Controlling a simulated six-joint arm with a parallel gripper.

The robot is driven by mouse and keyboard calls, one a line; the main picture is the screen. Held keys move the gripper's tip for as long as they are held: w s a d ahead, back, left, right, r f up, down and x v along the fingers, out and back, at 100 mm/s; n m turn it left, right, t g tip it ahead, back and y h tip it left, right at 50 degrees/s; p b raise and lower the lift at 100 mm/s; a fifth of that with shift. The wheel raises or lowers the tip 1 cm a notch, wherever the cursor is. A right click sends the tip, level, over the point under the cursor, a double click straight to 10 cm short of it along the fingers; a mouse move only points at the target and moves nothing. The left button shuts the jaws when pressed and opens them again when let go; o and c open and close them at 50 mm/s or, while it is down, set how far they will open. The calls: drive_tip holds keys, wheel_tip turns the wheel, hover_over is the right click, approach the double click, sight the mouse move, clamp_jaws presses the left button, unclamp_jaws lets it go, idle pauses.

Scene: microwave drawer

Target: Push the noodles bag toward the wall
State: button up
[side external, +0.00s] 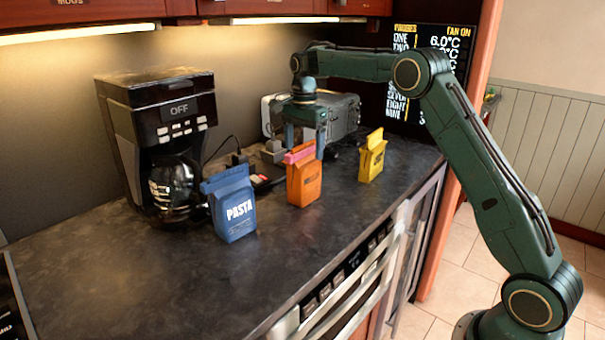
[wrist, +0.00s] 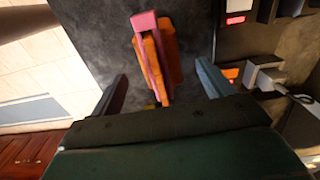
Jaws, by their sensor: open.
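Three bags stand upright on the dark counter in the side view: a blue bag (side external: 233,208) marked PASTA, an orange bag (side external: 304,186) with a pink top, and a yellow bag (side external: 371,162). The labels on the orange and yellow bags are too small to read, so I cannot tell which is the noodles bag. My gripper (side external: 304,152) points down at the orange bag's top, open, one finger to each side. In the wrist view the orange bag (wrist: 160,62) shows between the spread fingers (wrist: 160,78); I cannot tell whether they touch it. The wall (side external: 250,80) is behind the counter.
A black coffee maker (side external: 160,105) stands behind and left of the blue bag. A silver appliance (side external: 343,112) stands behind my gripper. Sockets and cables (side external: 268,160) lie behind the orange bag. The counter's front left (side external: 130,280) is clear.

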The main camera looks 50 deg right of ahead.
wheel_tip(320, 180, up, 9)
drive_tip(key=shift+f, duration=0.1)
idle(0.5)
idle(0.3)
drive_tip(key=s+a+r+n+t, duration=0.2)
drive_tip(key=s+a+r+n, duration=0.25)
drive_tip(key=s, duration=0.55)
drive_tip(key=s+a+r+n+t, duration=0.1)
drive_tip(key=s+a+r+n, duration=0.3)
drive_tip(key=s, duration=0.5)
drive_tip(key=s+a+f+n+t, duration=0.1)
drive_tip(key=s+f+n, duration=0.3)
drive_tip(key=s, duration=0.5)
drive_tip(key=s+a+f+n+t, duration=0.1)
drive_tip(key=s+a+f+n, duration=0.3)
drive_tip(key=s+f, duration=0.4)
drive_tip(key=shift+s+a+n+t, duration=0.15)
drive_tip(key=shift+s+n+t, duration=0.3)
drive_tip(key=shift+s, duration=0.65)
